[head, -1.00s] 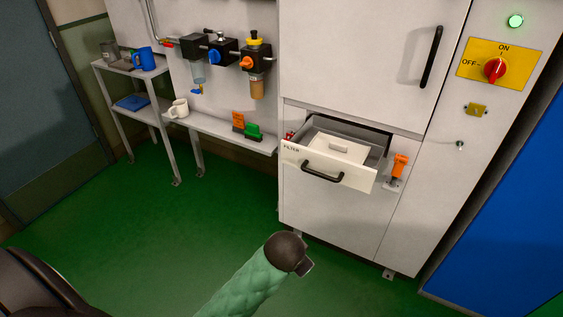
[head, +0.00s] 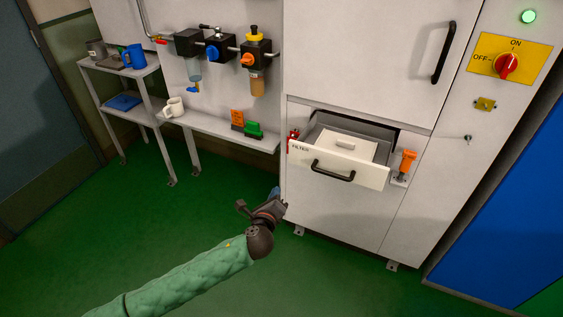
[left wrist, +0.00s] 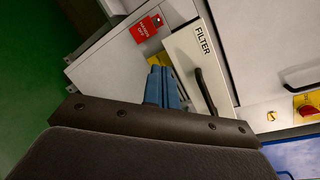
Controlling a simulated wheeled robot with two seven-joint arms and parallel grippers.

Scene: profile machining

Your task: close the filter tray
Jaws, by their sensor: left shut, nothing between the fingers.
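The filter tray (head: 367,171) is a white drawer marked FILTER with a black handle (head: 333,171). It stands pulled out of the white machine cabinet, with a pale filter (head: 347,145) lying inside. My left gripper (head: 275,192) is shut and empty, below and to the left of the tray in the head view, apart from the handle as far as I can tell. My right gripper is not in view.
An orange toggle clamp (head: 406,163) is mounted right of the tray. A red tag (left wrist: 148,26) is beside the tray in the left wrist view. The green floor in front is clear.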

